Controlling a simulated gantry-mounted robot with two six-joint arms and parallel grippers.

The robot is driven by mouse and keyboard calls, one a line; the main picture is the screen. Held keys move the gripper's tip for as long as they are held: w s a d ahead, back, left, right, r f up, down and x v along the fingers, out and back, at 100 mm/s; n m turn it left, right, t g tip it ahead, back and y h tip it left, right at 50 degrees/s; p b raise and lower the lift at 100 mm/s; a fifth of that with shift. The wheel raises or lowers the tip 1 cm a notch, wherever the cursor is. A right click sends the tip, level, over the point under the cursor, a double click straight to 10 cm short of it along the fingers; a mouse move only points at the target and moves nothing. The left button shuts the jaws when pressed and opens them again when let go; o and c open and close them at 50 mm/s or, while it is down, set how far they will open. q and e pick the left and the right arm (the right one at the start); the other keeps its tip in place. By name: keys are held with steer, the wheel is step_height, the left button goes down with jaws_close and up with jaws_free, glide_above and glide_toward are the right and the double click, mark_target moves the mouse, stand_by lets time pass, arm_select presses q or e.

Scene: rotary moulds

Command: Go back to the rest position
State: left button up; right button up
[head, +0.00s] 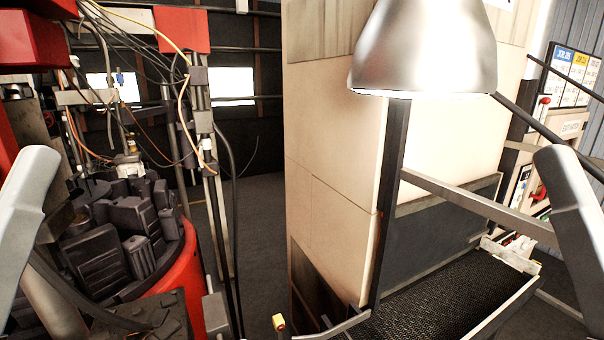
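Light grey links of my two arms show at the left and right edges of the head view. Both run down out of the picture, and neither gripper is in view. The rotary mould machine stands at the left, with several dark mould blocks (133,228) on its round red base (180,272). I cannot see whether either gripper holds anything.
A metal lamp (424,52) hangs in front of a pale panelled wall (335,190). A dark mesh tray (440,305) in a metal frame lies at the lower right. Cables and posts (207,190) stand beside the machine. Dark floor (262,235) shows between machine and wall.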

arm_select(q)
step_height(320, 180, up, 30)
steer(key=p, duration=2.6)
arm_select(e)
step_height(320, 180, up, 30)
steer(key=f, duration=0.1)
arm_select(q)
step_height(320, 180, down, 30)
steer(key=b, duration=2.9)
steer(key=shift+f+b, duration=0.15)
steer(key=shift+b, duration=0.2)
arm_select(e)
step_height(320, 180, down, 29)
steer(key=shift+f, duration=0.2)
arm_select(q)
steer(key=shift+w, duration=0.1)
